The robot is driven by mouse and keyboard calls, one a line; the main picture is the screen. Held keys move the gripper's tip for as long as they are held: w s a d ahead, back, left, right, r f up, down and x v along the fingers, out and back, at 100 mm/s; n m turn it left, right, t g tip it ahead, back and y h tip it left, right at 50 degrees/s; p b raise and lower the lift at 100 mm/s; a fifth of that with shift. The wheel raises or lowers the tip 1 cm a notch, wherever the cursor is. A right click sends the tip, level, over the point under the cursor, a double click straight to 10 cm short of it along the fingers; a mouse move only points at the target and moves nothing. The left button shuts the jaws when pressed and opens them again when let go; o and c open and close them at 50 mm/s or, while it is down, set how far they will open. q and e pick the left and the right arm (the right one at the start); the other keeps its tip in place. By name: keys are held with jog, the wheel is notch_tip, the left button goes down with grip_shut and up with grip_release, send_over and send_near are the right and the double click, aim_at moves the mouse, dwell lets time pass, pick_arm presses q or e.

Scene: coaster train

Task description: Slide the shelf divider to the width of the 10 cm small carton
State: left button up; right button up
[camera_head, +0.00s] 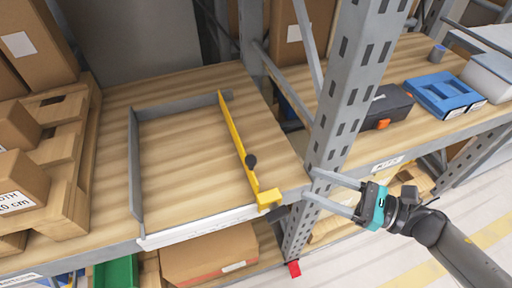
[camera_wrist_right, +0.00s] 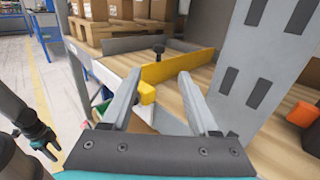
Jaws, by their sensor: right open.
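The yellow divider (camera_head: 240,136) stands on the wooden shelf (camera_head: 185,165), running front to back near the right side of a grey-framed bay. It has a black knob (camera_head: 250,161) and a yellow front end (camera_head: 269,198). A small carton (camera_head: 18,188) at the left edge has a cut-off label ending in "cm"; its full width figure is unclear. My right gripper (camera_head: 310,183) is open and empty, right of the front end and apart from it. In the right wrist view the divider (camera_wrist_right: 180,66) shows beyond the fingers.
A grey upright post (camera_head: 350,85) stands right of the bay, close to my right gripper. A grey side plate (camera_head: 135,170) bounds the bay on the left. Cartons on a pallet (camera_head: 75,150) fill the far left. The bay between side plate and divider is empty.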

aim_at(250, 158)
jog(key=p+x, duration=0.1)
jog(key=x, duration=1.4)
jog(key=shift+a, duration=0.15)
grip_shut()
dwell(1.0)
